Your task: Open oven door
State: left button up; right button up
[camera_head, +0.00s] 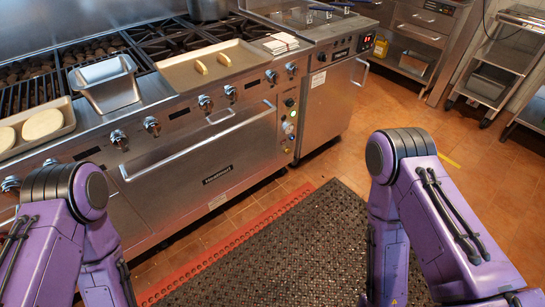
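The oven door (170,188) is a stainless steel panel with a dark maker's label, low on the front of the range. It looks closed. Its long bar handle (178,152) runs along the door's top edge, with nothing touching it. My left arm comes in at the lower left, its links in front of the range's left part. My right arm stands at the lower right over the floor. Both grippers are below the picture's bottom edge and hidden.
Control knobs (152,126) line the range front above the door. A metal pan (107,85) and a tray (184,76) sit on top. A perforated black mat (298,240) covers the floor before the oven. A shelf cart (497,62) stands at upper right.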

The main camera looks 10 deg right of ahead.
aim_at(169, 182)
jog(key=z, duration=0.3)
jog(key=k, duration=0.55)
jog(key=z, duration=0.9)
jog(key=i, duration=1)
jog(key=u, duration=0.95)
jog(key=i, duration=0.75)
jog(key=u, duration=0.65)
